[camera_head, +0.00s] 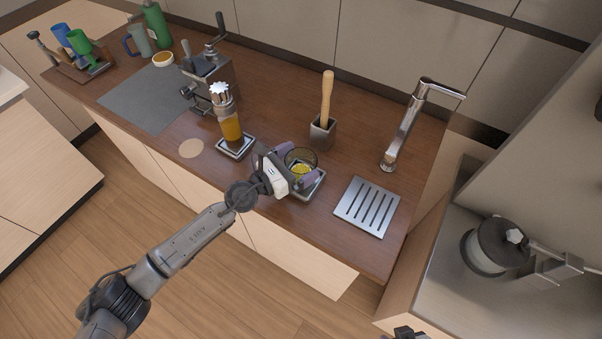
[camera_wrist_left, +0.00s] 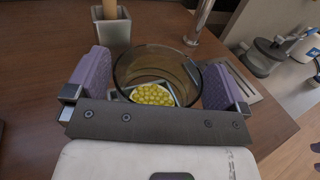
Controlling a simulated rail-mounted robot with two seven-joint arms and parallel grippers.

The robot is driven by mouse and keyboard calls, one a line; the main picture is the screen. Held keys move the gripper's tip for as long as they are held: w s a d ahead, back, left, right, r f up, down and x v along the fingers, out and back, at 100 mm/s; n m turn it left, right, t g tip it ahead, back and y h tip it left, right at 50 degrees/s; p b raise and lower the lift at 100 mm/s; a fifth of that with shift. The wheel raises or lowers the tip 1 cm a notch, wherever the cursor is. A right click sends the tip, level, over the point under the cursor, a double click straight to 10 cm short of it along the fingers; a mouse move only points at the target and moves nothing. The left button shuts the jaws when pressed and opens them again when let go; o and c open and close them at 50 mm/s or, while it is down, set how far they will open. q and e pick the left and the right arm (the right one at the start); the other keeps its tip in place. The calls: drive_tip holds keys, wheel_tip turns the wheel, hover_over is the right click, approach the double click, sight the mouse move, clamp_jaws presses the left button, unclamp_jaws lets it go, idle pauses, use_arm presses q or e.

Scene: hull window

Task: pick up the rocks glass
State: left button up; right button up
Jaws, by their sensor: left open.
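The rocks glass (camera_head: 301,156) is clear and wide-mouthed and stands at a small square tray (camera_head: 317,190) on the brown counter. In the left wrist view the glass (camera_wrist_left: 158,54) is between the two purple finger pads. My left gripper (camera_head: 290,166) is open, with one pad on each side of the glass; I cannot tell if either pad touches it. Yellow rounded pieces (camera_wrist_left: 152,95) show low in the glass area; I cannot tell if they are inside it or seen through it. A small dark part at the bottom edge of the head view may be my right gripper; its jaws are not visible.
A square holder with a wooden muddler (camera_head: 325,110) stands behind the glass. An amber bottle (camera_head: 230,126) on another square tray is to its left. A slotted drain plate (camera_head: 367,207) and the tap (camera_head: 401,130) are to its right. Bare counter lies between them.

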use_arm(q)
drive_tip(key=shift+c, duration=0.4)
drive_tip(key=c, duration=1)
drive_tip(key=shift+c, duration=0.6)
drive_tip(key=shift+r, duration=0.1)
